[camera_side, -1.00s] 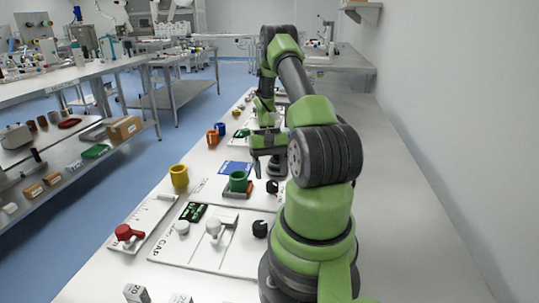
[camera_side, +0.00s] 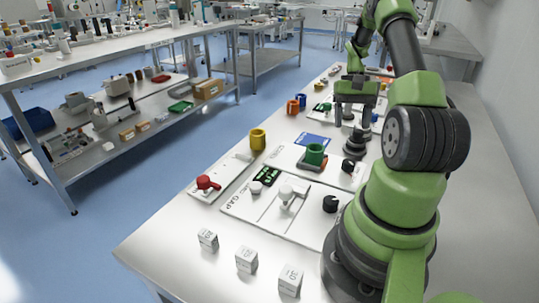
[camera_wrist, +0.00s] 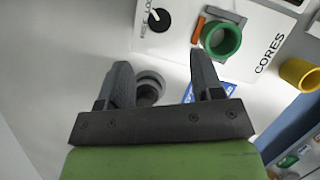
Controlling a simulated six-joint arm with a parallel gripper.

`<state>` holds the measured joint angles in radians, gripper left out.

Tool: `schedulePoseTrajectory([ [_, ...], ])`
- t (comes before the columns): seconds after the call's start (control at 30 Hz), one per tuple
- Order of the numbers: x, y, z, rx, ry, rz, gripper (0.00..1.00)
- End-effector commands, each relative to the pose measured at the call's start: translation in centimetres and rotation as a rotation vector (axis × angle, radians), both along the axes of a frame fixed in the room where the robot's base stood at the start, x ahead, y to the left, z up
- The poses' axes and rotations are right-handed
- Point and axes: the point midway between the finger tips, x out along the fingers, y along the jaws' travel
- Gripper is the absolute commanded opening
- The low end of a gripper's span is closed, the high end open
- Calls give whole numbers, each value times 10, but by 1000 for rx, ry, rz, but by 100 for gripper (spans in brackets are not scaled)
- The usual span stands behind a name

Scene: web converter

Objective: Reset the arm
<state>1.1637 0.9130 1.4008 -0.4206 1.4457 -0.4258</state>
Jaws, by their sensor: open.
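My gripper (camera_side: 353,121) is open and empty, pointing down above the table in the side view. In the wrist view its two dark fingers (camera_wrist: 160,64) stand wide apart. A grey round stand (camera_side: 356,145) is below the gripper; in the wrist view the round grey piece (camera_wrist: 150,88) shows between the fingers, apart from them. A green cup (camera_side: 315,154) stands on a small orange and grey base to the left of the gripper; it also shows in the wrist view (camera_wrist: 221,40).
The white table holds a control panel (camera_side: 262,212) with knobs, a red-handled part (camera_side: 207,183), a yellow cup (camera_side: 258,139), orange cups (camera_side: 293,106) and several white blocks (camera_side: 246,259). A wall runs along the right.

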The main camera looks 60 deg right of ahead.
Motion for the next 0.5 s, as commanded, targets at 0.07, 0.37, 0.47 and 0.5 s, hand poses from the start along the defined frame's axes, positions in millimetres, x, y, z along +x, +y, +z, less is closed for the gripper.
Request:
schedulePoseTrajectory([
  [0.07, 5, 2, 6, -13, -7, 14, 60],
  [0.37, 76, 74, 95, -206, -163, 214, 60],
  [0.47, 91, 115, 126, -272, -252, 293, 60],
  [0.5, 95, 133, 138, -296, -292, 324, 60],
])
